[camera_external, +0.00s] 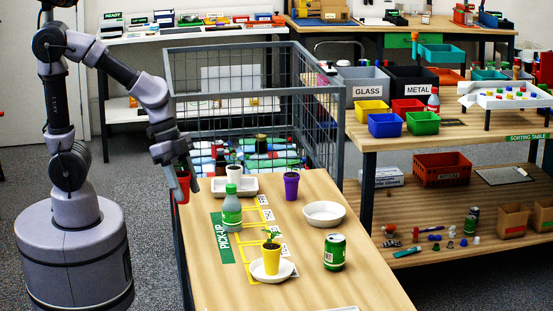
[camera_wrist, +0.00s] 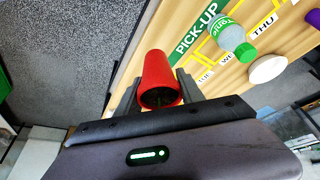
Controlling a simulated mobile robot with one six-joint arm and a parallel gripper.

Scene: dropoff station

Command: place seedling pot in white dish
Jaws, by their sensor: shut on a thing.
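My gripper (camera_external: 178,182) is shut on a red pot (camera_external: 183,188) and holds it beside the left edge of the table. In the wrist view the red pot (camera_wrist: 158,72) sits between both fingers of my gripper (camera_wrist: 160,88). Its seedling is hard to make out. A round, empty white dish (camera_external: 324,213) is on the right side of the table, apart from my gripper. A white saucer (camera_external: 259,275) holds a yellow seedling pot (camera_external: 272,259).
A green-capped bottle (camera_external: 232,212) stands between my gripper and the white dish. A purple seedling pot (camera_external: 291,186) is behind the dish, and a green can (camera_external: 334,252) is in front of it. A wire cage (camera_external: 327,130) stands behind the table (camera_external: 212,283).

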